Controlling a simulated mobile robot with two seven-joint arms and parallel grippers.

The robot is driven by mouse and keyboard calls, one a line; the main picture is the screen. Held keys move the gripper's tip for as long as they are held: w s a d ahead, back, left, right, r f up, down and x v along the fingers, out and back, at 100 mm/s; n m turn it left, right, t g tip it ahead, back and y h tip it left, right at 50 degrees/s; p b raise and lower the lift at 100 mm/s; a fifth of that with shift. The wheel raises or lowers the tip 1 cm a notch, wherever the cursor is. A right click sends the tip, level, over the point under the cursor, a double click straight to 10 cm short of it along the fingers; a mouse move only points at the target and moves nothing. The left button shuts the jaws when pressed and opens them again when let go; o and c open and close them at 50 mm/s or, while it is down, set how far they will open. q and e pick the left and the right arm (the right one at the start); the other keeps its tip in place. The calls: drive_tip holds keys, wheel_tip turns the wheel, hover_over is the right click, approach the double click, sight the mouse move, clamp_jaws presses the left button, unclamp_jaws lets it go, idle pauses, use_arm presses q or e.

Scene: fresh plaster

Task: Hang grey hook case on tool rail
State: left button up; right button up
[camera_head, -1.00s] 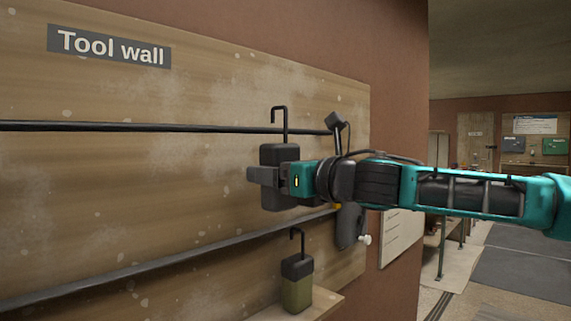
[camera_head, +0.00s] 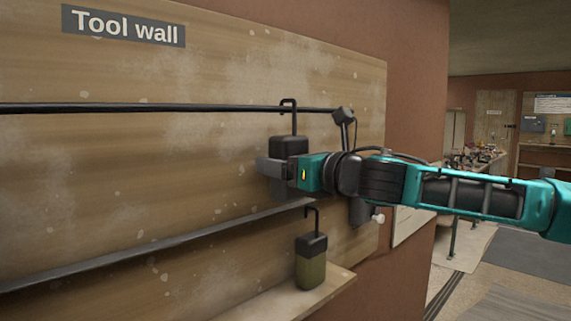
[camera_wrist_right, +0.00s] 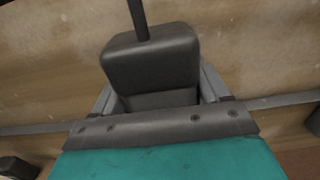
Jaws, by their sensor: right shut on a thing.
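The grey hook case (camera_head: 289,147) is a dark box with a hook on top, upright in front of the tool wall. My right gripper (camera_head: 272,170) is shut on its body; in the right wrist view the case (camera_wrist_right: 152,60) sits between the fingers (camera_wrist_right: 160,100). Its hook (camera_head: 289,104) overlaps the upper tool rail (camera_head: 180,107) in the head view, near the rail's right end. I cannot tell whether the hook bears on the rail. The lower rail (camera_head: 150,247) runs behind and below the case. My left gripper is not in view.
A second hooked case, dark on top and olive below (camera_head: 311,272), stands on a small wooden shelf (camera_head: 330,285) under my right arm. The "Tool wall" sign (camera_head: 123,26) is at upper left. Both rails are bare to the left. A doorway area opens at right.

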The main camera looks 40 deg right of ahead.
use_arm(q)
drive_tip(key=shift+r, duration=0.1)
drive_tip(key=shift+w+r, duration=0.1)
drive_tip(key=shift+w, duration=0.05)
use_arm(e)
drive_tip(key=o, duration=1.2)
drive_tip(key=shift+s, duration=0.1)
drive_tip(key=shift+s+f+b, duration=0.1)
drive_tip(key=shift+s+b, duration=0.35)
drive_tip(key=shift+b, duration=0.35)
drive_tip(key=shift+s+b, duration=0.4)
drive_tip(key=shift+b, duration=0.05)
use_arm(q)
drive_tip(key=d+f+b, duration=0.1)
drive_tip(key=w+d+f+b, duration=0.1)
drive_tip(key=b, duration=0.1)
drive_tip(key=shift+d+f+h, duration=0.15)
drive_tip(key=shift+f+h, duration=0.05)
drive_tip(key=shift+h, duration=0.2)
use_arm(e)
drive_tip(key=s, duration=0.7)
drive_tip(key=s+d, duration=0.1)
drive_tip(key=s, duration=0.3)
drive_tip(key=shift+s, duration=0.1)
